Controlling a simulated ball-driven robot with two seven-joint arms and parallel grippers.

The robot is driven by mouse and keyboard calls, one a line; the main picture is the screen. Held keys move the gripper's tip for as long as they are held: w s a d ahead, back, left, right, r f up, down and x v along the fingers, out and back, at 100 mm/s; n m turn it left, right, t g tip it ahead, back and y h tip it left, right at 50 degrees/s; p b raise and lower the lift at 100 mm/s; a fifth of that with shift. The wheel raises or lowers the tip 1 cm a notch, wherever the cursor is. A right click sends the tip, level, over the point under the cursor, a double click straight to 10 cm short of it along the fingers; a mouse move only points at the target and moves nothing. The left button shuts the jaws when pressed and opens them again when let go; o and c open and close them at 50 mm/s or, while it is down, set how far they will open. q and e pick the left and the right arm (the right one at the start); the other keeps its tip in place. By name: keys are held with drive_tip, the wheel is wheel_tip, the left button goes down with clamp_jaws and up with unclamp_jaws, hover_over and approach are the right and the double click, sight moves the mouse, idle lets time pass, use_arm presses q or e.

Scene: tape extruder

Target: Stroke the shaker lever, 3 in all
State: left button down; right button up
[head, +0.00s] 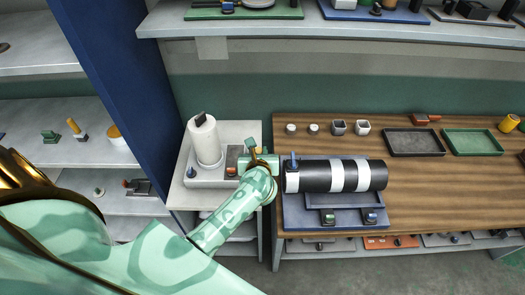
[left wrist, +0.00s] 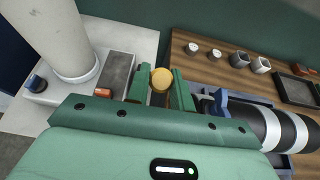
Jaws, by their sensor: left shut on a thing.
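My left gripper (head: 262,160) is at the left end of a black-and-white striped drum on a blue base (head: 300,215). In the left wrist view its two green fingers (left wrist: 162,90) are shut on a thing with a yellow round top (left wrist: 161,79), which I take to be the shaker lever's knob. My right gripper is not in view.
A white cylinder (head: 205,141) stands on a grey-white unit left of the gripper. Several small cups, including a white one (head: 362,127), stand behind the drum. A black tray (head: 413,142) and a green tray (head: 472,142) lie to the right. A shelf (head: 330,27) overhangs the back.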

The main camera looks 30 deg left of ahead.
use_arm(q)
drive_tip(key=shift+w+a+r, duration=0.25)
drive_tip(key=shift+w+r, duration=0.15)
drive_tip(key=shift+w, duration=0.05)
drive_tip(key=c, duration=1.1)
unclamp_jaws()
drive_tip(key=shift+f, duration=0.2)
drive_tip(key=shift+c, duration=0.2)
drive_tip(key=shift+d, duration=0.1)
drive_tip(key=shift+s, duration=0.1)
drive_tip(key=p+v, duration=0.3)
drive_tip(key=v, duration=0.3)
drive_tip(key=shift+s+d+r+p, duration=0.15)
drive_tip(key=shift+s+d+p, duration=0.05)
drive_tip(key=shift+s+p, duration=0.2)
